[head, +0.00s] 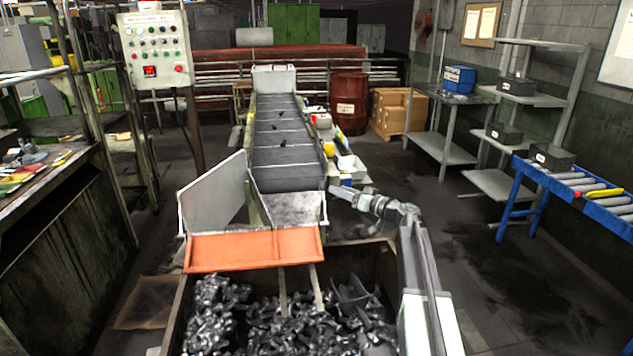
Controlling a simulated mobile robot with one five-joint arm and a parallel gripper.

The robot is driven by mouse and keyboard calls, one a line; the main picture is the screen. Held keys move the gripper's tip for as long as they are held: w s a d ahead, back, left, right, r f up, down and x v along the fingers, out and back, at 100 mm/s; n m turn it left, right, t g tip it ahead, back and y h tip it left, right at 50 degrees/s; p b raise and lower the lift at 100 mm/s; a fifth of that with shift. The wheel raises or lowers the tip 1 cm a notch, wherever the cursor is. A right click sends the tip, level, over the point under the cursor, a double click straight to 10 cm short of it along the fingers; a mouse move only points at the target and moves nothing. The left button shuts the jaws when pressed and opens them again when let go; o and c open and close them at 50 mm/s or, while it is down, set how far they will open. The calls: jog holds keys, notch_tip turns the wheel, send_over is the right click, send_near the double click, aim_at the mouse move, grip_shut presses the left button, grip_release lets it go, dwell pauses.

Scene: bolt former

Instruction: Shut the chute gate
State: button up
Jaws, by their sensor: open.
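A chute (285,209) sits at the near end of the conveyor. Its front carries an orange plate (253,249) that slopes over the bin. A large grey panel (212,192) stands tilted on the chute's left side. I cannot tell for certain whether the orange plate or the grey panel is the gate. My gripper (335,192) is open beside the chute's right wall, at the end of my arm reaching in from the right. Its fingertips are small here, and I cannot tell whether they touch the wall.
A bin (176,312) full of dark metal parts stands below the chute. The conveyor (283,140) runs back from it with a few parts on it. A control panel (155,48) is on a post at left. A blue roller table (575,185) stands right; the floor before it is clear.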

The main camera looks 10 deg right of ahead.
aim_at(323, 184)
jog(key=x, duration=0.8)
jog(key=shift+a, duration=0.2)
jog(key=shift+s+r, duration=0.1)
jog(key=shift+s, duration=0.05)
grip_shut()
dwell(0.9)
